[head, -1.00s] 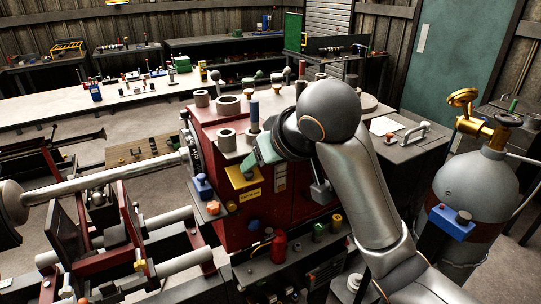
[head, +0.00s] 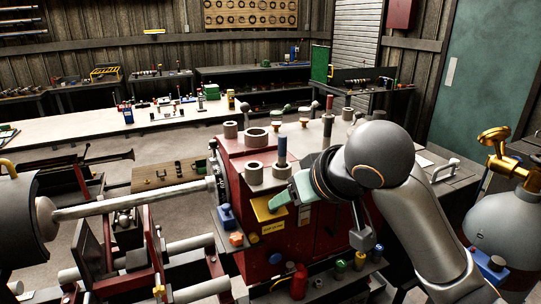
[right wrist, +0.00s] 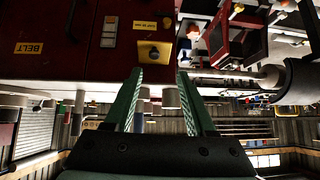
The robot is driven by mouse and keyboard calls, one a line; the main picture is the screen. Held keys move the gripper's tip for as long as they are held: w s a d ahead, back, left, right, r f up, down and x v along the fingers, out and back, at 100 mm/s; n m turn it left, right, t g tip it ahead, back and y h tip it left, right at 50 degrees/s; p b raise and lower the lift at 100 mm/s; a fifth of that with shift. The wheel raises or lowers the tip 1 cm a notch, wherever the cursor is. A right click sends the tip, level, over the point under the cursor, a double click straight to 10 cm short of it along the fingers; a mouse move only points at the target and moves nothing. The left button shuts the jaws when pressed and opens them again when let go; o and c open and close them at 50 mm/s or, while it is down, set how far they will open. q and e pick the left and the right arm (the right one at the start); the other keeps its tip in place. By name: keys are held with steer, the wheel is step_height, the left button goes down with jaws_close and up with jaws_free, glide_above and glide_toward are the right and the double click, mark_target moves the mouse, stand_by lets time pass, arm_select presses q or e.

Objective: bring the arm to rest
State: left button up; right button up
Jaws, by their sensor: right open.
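My right arm comes in from the lower right in the head view, in front of the red lathe headstock (head: 250,163). Its green-fingered right gripper (head: 285,200) points down-left beside the yellow panel (head: 267,210) on the headstock front. In the right wrist view, the two green fingers (right wrist: 160,75) stand apart with nothing held between them. That view is upside down and shows the yellow panel (right wrist: 155,53) with a round knob just beyond the fingertips. I cannot tell how large the gap is. My left gripper is in neither view.
Loose rings and posts, one a blue post (head: 282,150), stand on the headstock top. A long shaft (head: 130,202) runs left from the headstock. A grey gas cylinder (head: 505,235) with a brass valve stands at the right. A long pale bench (head: 70,133) lies behind.

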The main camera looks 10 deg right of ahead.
step_height(320, 180, down, 27)
steer(key=m+y, duration=0.2)
steer(key=s+d+f+h, duration=0.1)
steer(key=s+d+f, duration=0.2)
steer(key=s+f, duration=0.3)
steer(key=s+d+f+h, duration=0.1)
steer(key=s+d+f, duration=0.1)
steer(key=s+f, duration=0.4)
steer(key=s+d+f+t+h, duration=0.1)
steer(key=s+d+f, duration=0.2)
steer(key=s+f, duration=0.4)
steer(key=shift+s+d, duration=0.3)
steer(key=shift+s, duration=0.3)
